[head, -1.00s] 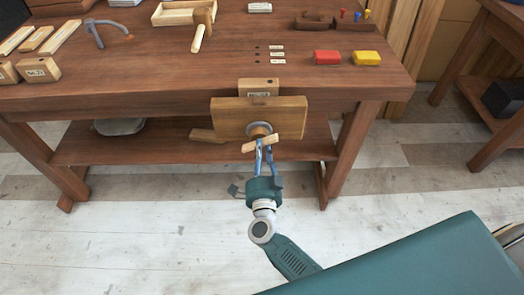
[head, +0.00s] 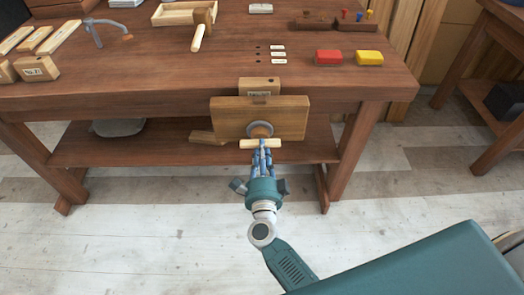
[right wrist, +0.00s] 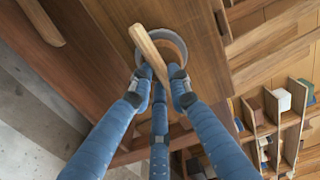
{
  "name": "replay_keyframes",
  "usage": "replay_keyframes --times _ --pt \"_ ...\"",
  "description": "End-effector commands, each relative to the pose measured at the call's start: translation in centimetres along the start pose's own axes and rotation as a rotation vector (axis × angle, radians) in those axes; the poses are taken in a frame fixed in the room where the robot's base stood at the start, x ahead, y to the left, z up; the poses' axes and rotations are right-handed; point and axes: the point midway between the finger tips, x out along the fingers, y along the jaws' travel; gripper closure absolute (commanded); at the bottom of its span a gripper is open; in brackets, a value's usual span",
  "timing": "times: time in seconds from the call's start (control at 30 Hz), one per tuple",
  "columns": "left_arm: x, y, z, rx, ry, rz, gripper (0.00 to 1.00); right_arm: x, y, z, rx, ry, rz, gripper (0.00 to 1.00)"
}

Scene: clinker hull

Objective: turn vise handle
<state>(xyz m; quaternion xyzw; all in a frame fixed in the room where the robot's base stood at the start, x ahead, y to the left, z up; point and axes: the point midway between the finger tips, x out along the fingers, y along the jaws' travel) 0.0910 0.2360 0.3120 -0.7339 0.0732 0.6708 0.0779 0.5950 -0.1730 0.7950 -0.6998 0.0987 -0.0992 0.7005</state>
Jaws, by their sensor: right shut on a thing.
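The vise handle (head: 273,143) is a pale wooden bar across the front of the vise, lying about level in the head view. Behind it is a grey round collar (head: 260,128) on the wooden vise jaw (head: 230,114). My right gripper (head: 262,150) is shut on the handle near its middle. In the right wrist view, the blue fingers of my right gripper (right wrist: 160,88) close around the handle (right wrist: 147,45), which slants between them in front of the collar. Part of the handle is hidden by the fingers. My left gripper is out of view.
The vise is on the front edge of the workbench (head: 150,75). A mallet (head: 198,38), a red block (head: 327,57) and a yellow block (head: 369,58) are on top. A lower shelf (head: 90,150) runs behind the vise. The floor in front is clear.

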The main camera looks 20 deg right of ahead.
Motion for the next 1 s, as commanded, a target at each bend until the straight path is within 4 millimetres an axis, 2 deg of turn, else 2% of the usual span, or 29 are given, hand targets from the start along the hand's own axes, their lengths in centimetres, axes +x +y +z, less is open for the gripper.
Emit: replay_keyframes --times 0.23,0.27,0.33,0.37,0.63,0.73,0.87,1.0 --pt "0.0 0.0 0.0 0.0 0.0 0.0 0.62 -0.3 0.5 0.1 0.002 -0.002 0.01 1.0" --pt "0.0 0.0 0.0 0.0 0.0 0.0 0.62 -0.3 0.5 0.1 0.002 -0.002 0.01 0.79" --pt "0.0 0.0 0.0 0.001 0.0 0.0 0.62 -0.3 0.5 0.1 0.001 -0.002 0.009 0.65" --pt "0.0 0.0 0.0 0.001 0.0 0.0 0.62 -0.2 0.4 0.1 0.001 -0.002 0.009 0.64" --pt "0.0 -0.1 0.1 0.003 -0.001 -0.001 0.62 -0.2 0.2 0.0 -0.001 -0.001 0.005 0.64" --pt "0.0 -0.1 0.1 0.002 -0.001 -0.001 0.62 -0.7 0.3 0.0 0.0 -0.001 0.006 0.64" --pt "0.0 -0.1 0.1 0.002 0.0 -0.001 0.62 -2.7 0.3 0.1 -0.001 -0.002 0.008 0.64" --pt "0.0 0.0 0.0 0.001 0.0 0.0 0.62 -5.8 0.4 0.0 -0.001 -0.001 0.009 0.64"
